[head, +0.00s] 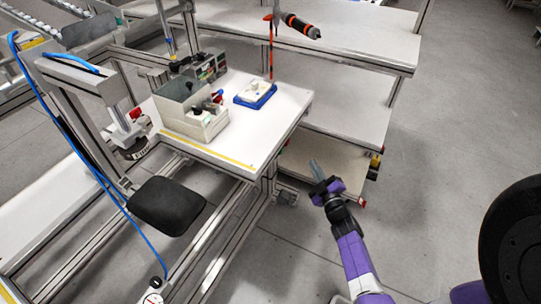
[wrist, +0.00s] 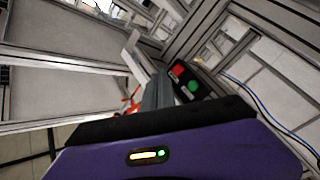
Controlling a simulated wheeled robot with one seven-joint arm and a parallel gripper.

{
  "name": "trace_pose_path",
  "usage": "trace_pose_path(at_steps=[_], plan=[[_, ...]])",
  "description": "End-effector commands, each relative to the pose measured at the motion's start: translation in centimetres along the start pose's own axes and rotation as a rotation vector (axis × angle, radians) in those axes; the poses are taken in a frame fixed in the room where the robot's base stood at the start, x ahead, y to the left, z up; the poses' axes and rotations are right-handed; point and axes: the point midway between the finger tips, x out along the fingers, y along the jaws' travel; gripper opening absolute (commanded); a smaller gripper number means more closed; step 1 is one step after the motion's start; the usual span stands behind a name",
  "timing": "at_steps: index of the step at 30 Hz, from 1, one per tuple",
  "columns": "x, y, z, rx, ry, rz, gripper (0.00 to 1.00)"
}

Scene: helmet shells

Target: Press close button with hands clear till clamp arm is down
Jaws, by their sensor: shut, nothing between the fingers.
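A dark button box (wrist: 186,83) with a red button (wrist: 178,71) and a green button (wrist: 194,86) shows in the wrist view, just right of my finger tips. Which one is the close button I cannot read. In the head view, a small dark fitting with red and yellow parts (head: 374,166) sits at the bench corner, possibly the same box. My gripper (head: 316,168) is shut and empty, left of that fitting; its fingers also show in the wrist view (wrist: 156,92). I cannot tell whether they touch anything. A grey upright with a round dark head (head: 135,148) stands at left, perhaps the clamp.
A white bench (head: 285,108) holds a grey bin (head: 190,112) and a blue tray (head: 256,97) with a white part. An orange-black tool (head: 300,27) hangs above. A black seat (head: 167,205) stands at the front left. The floor (head: 440,170) at right is clear.

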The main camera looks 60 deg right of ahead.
Motion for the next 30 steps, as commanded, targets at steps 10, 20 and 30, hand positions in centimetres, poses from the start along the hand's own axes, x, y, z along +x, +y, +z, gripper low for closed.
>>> trace_pose_path(at_steps=[10,20,30], plan=[[0.0,0.1,-0.3,-0.013,0.009,0.002,0.0],[1.7,-1.2,-1.4,-0.012,0.013,0.005,0.0],[4.7,-3.7,-3.4,-0.013,0.012,0.004,0.0]])
